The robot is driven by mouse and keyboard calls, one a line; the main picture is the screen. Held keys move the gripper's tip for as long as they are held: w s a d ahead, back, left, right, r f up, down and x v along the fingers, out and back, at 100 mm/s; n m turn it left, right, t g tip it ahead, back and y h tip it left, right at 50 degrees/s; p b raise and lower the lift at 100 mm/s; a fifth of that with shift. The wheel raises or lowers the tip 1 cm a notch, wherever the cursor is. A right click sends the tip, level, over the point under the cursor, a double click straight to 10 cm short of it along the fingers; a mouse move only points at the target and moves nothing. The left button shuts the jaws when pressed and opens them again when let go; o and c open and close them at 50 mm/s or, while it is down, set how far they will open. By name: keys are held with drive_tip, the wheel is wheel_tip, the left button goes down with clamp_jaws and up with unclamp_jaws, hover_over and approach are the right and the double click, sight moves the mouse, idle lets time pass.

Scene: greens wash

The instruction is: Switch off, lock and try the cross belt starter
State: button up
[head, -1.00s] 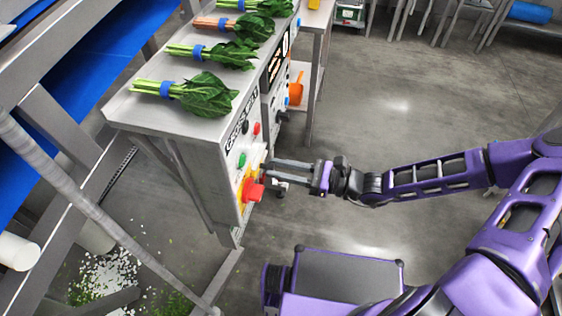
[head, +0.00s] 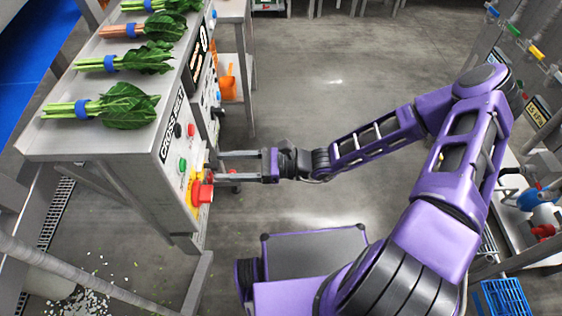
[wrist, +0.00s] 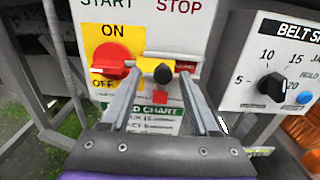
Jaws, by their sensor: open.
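The cross belt starter is a pale panel (head: 183,150) labelled CROSS BELT on the end of the steel bench. Its red rotary switch (wrist: 112,66) sits on a yellow ON/OFF plate in the wrist view. The white mark on its left end lies between ON and OFF, nearer OFF. It also shows in the head view (head: 203,192). My gripper (wrist: 165,62) is open, its fingers pointing at the panel just right of the switch. A black round knob (wrist: 163,73) shows between the fingers, with a small red piece (wrist: 160,97) below it. Whether the fingers touch anything is unclear.
A BELT SPEED box (wrist: 272,75) with a black dial stands close on the right in the wrist view. Bunched greens (head: 125,105) lie on the bench top. A blue crate (head: 503,297) is at the lower right. The middle floor is clear.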

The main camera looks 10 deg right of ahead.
drive_tip(key=s+d, duration=0.1)
drive_tip(key=d, duration=1.5)
drive_tip(key=shift+s+d+p, duration=0.2)
drive_tip(key=shift+d+p, duration=0.15)
drive_tip(key=shift+p, duration=0.05)
